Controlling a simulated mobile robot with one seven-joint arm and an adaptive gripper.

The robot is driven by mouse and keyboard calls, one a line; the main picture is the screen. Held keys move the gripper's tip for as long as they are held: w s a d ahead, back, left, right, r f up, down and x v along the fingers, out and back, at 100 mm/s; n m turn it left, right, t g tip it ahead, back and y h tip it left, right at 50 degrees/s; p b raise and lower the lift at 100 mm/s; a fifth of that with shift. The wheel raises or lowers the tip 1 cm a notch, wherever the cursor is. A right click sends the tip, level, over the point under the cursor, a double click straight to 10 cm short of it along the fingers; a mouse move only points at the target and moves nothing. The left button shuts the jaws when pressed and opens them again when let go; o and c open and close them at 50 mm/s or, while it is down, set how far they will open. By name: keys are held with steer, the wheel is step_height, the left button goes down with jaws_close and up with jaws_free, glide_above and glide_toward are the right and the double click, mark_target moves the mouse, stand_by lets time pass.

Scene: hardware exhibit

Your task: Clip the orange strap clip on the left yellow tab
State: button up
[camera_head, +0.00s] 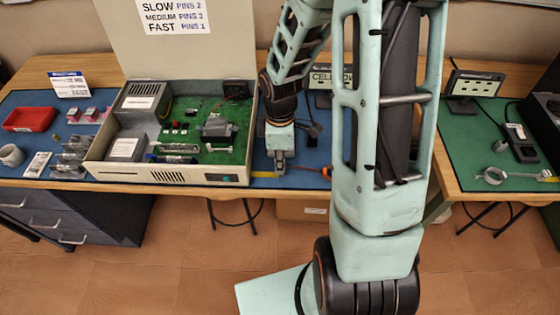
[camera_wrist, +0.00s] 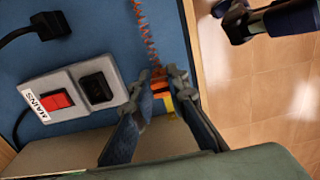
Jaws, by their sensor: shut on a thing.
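My gripper (camera_wrist: 160,88) is shut on the orange strap clip (camera_wrist: 158,80), which sits between its fingertips low over the blue mat. A coiled orange strap runs from the clip to the top of the wrist view. A yellow tab (camera_wrist: 169,104) shows between the fingers, just below the clip; I cannot tell whether they touch. In the head view my gripper (camera_head: 280,166) points down near the table's front edge. A yellow strip (camera_head: 264,174) shows just left of it, and an orange piece (camera_head: 326,172) lies to the right, partly behind my arm.
An open beige case (camera_head: 170,177) with a green board stands close to the left of my gripper. A mains switch box (camera_wrist: 75,92) with a red switch and a black plug (camera_wrist: 38,27) lie on the mat. The table edge (camera_wrist: 190,50) is close by.

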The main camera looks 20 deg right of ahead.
steer(key=shift+f+b, duration=0.85)
steer(key=shift+f, duration=0.3)
stand_by(0.4)
steer(key=o, duration=0.8)
steer(key=o, duration=0.3)
steer(key=shift+o, duration=0.2)
steer(key=shift+r+p, duration=0.6)
steer(key=shift+r, duration=0.05)
stand_by(0.4)
steer(key=shift+r+p, duration=2.75)
steer(key=shift+r, duration=0.25)
